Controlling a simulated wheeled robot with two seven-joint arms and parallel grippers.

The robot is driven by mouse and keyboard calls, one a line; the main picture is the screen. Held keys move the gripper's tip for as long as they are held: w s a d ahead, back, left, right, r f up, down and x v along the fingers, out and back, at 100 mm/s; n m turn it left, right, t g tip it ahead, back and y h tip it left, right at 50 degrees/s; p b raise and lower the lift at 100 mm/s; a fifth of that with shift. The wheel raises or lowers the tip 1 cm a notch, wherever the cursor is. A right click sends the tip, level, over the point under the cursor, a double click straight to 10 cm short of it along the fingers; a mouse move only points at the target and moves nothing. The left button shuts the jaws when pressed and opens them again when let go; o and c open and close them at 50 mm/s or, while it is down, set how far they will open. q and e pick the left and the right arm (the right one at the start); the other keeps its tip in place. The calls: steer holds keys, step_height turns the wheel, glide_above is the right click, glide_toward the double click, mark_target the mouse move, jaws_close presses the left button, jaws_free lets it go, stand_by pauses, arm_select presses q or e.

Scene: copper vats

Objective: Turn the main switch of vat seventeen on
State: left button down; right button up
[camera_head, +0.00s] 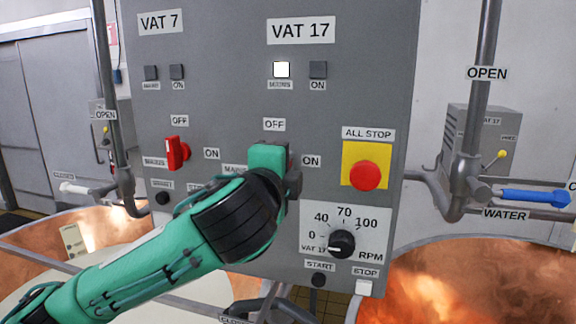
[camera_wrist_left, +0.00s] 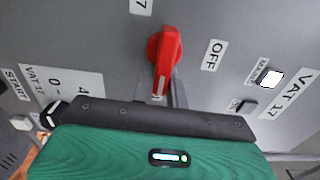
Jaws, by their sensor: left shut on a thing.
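The vat 17 main switch is a red rotary knob (camera_wrist_left: 165,50) in the left wrist view, on the grey panel (camera_head: 230,100). Its handle, with a white mark at the end, points away from the OFF label toward the ON side. My left gripper (camera_wrist_left: 170,92) is shut on the handle, its fingers coming from the wrist view's lower side. In the head view my left gripper (camera_head: 288,178) is at the panel below the OFF label and hides the knob. The vat 17 mains lamp (camera_head: 281,69) is lit white; the ON lamp (camera_head: 318,69) beside it is dark.
The vat 7 red switch (camera_head: 176,153) is left of my arm, its handle upright. A red stop button (camera_head: 365,175) on yellow and an RPM dial (camera_head: 341,243) are to the right. Pipes and copper vats (camera_head: 470,280) flank the panel.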

arm_select(q)
steer(key=shift+w+a, duration=0.2)
steer(key=c, duration=1.4)
jaws_free()
steer(key=shift+a, duration=0.1)
steer(key=shift+w+a+f, duration=0.1)
steer(key=shift+w+a, duration=0.05)
steer(key=shift+a, duration=0.2)
steer(key=shift+s+d, duration=0.2)
steer(key=shift+d, duration=0.2)
steer(key=b+v, duration=0.6)
steer(key=v, duration=0.7)
steer(key=shift+s, duration=0.35)
steer(key=shift+a, duration=0.2)
